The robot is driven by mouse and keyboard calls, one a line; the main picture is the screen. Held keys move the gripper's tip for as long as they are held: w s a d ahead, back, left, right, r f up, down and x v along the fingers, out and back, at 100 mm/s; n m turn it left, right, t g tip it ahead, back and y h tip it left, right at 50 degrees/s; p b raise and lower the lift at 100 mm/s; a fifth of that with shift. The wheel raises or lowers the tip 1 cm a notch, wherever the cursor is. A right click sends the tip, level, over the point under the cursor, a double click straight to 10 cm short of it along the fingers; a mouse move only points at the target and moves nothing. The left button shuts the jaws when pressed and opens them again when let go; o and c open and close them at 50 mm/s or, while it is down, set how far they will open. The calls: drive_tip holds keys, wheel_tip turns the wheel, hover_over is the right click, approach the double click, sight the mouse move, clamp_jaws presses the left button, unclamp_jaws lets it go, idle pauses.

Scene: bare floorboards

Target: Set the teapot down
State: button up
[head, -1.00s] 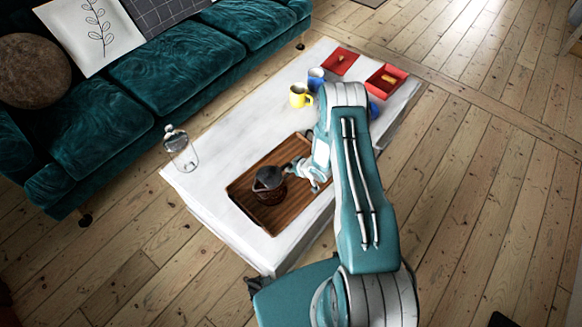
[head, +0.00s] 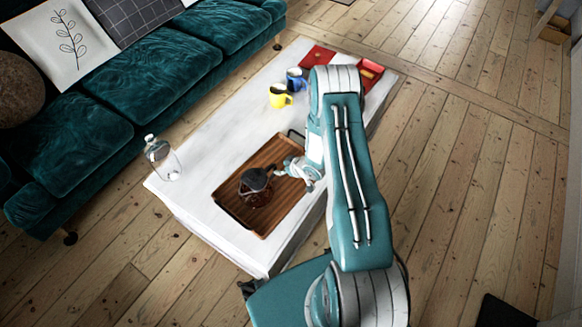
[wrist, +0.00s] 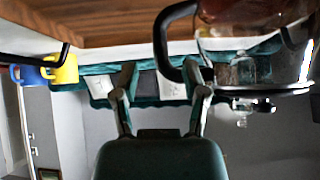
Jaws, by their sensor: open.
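The teapot (head: 256,188), glass with a dark lid and black handle, stands upright on the wooden tray (head: 285,150), near its front left end. In the upside-down wrist view, part of the teapot (wrist: 290,75) shows at the right, cut off by the frame edge, with its black handle (wrist: 160,45) ahead of my fingertips. My gripper (head: 283,172) is low over the tray, beside the teapot's handle. In the wrist view my gripper (wrist: 162,75) has its fingers spread apart. I cannot tell whether a finger touches the handle.
The tray lies on a white table (head: 215,135). A glass bottle (head: 162,157) stands at the table's left edge. A yellow mug (head: 279,96), a blue mug (head: 296,79) and red trays (head: 369,74) are at the far end. A green sofa (head: 150,80) runs along the left.

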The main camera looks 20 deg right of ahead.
drive_tip(key=s+d+r+m+h, duration=0.1)
drive_tip(key=r+h, duration=0.1)
drive_tip(key=r, duration=0.9)
drive_tip(key=s+d+r+m+h, duration=0.1)
drive_tip(key=d+r+h, duration=0.1)
drive_tip(key=r, duration=1)
drive_tip(key=s+d+r+h, duration=0.1)
drive_tip(key=r+h, duration=0.1)
drive_tip(key=r, duration=0.9)
drive_tip(key=s+a+r+m+g, duration=0.1)
drive_tip(key=s+a+r+m, duration=0.25)
drive_tip(key=s+r, duration=0.75)
drive_tip(key=s+a+r, duration=0.2)
drive_tip(key=s+a, duration=0.1)
drive_tip(key=s, duration=0.4)
drive_tip(key=s+a+r+g+y, duration=0.1)
drive_tip(key=s+a+r, duration=0.2)
drive_tip(key=s, duration=0.4)
drive_tip(key=shift+a+r+y, duration=0.3)
drive_tip(key=shift+a, duration=0.15)
